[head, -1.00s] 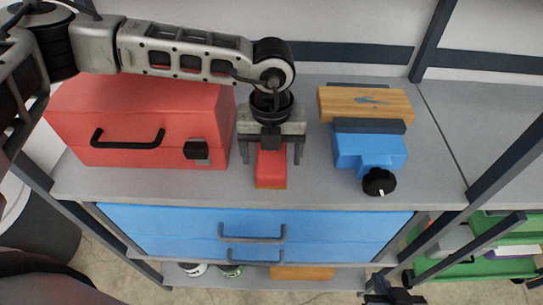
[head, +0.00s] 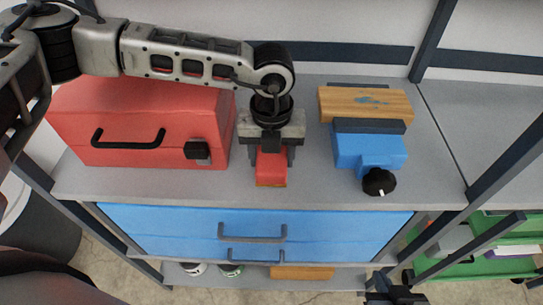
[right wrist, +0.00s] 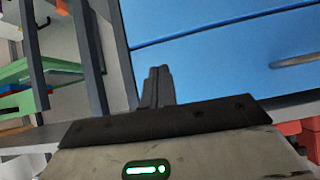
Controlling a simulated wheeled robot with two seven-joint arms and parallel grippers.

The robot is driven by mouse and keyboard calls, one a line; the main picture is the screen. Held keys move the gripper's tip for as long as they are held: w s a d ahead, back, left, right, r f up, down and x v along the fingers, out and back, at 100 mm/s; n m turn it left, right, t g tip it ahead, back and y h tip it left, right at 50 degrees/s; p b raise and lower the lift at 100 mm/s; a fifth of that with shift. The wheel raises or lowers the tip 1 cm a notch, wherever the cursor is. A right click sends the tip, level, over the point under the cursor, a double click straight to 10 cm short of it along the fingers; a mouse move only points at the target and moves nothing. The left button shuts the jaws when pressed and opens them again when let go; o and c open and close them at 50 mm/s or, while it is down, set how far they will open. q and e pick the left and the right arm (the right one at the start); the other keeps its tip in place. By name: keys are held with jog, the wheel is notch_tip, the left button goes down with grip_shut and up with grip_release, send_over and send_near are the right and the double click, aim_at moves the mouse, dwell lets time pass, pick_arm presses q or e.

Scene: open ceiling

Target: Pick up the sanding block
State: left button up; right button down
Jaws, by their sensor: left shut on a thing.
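The sanding block (head: 271,170), red with a tan underside, lies on the grey shelf top between the red toolbox and the blue vise. My left gripper (head: 271,158) comes down over it from above. Its fingers are closed against the block's left and right sides. The back part of the block is hidden under the gripper. My right gripper (head: 392,294) is at the bottom edge of the head view, low in front of the shelf. In the right wrist view its fingers (right wrist: 156,88) are together, with nothing seen between them.
The red toolbox (head: 130,120) stands close on the left of my left gripper. The blue vise (head: 368,150) with a wooden board (head: 365,103) stands on the right. Blue drawers (head: 170,232) lie below the shelf top. A dark upright post (head: 505,155) borders the right side.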

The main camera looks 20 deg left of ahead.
pick_arm(q)
notch_tip(320, 180, up, 2)
jog(key=shift+r, duration=0.2)
jog(key=s+r+b, duration=0.1)
jog(key=s+r, duration=0.1)
jog(key=s+d+r, duration=0.1)
jog(key=s+r, duration=0.1)
jog(key=r, duration=0.1)
jog(key=shift+s+d+b, duration=0.15)
jog(key=shift+d+b, duration=0.05)
jog(key=shift+b, duration=0.2)
jog(key=s+d+r+b, duration=0.2)
jog(key=s+r, duration=0.3)
jog(key=s, duration=0.4)
jog(key=shift+d, duration=0.4)
pick_arm(e)
jog(key=shift+s+a+f, duration=0.1)
jog(key=shift+a+f, duration=0.05)
jog(key=shift+f, duration=0.35)
jog(key=shift+a+f, duration=0.15)
jog(key=shift+f, duration=0.35)
pick_arm(q)
jog(key=shift+s, duration=0.1)
